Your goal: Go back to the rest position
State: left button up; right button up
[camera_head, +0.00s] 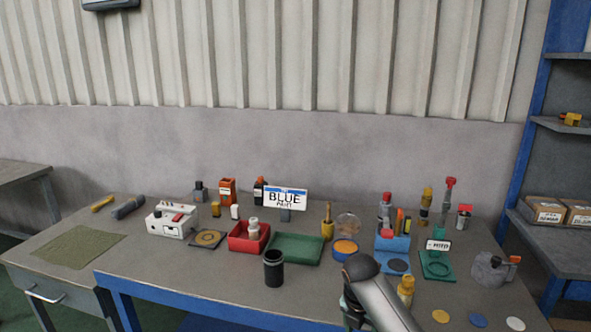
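My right arm (385,300) comes in from the bottom edge, right of centre, over the table's front edge. Its dark rounded joint (360,267) is the highest part in view. A dark part that looks like my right gripper (351,308) hangs below that joint, partly hidden and cut by the picture's bottom edge. I cannot make out its fingers or anything held. My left arm and gripper are not in view. A black cup (273,268) stands on the workbench (200,272), left of the arm. A yellow bottle (406,288) stands close to the arm's right side.
Behind the arm are a red tray (236,245), a green tray (281,250), a blue holder (390,262) and a "BLUE" sign (286,198). Coloured discs (477,320) lie at front right. A blue shelf rack (524,150) stands right.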

jog(key=s+a+f+m+t+y, duration=0.1)
jog(key=s+f+m+t+y, duration=0.1)
jog(key=s+f+m, duration=0.55)
jog(key=s+f+m+t+y, duration=0.1)
jog(key=s+f+m, duration=0.4)
jog(key=f, duration=0.5)
jog(key=s+d+m+t, duration=0.1)
jog(key=s+m+t, duration=0.1)
jog(key=s+m, duration=0.5)
jog(key=s+d+r+m+t+y, duration=0.1)
jog(key=s+d+m+t, duration=0.1)
jog(key=s+m, duration=0.5)
jog(key=s, duration=0.4)
jog(key=shift+r+t, duration=0.2)
jog(key=shift+t, duration=0.1)
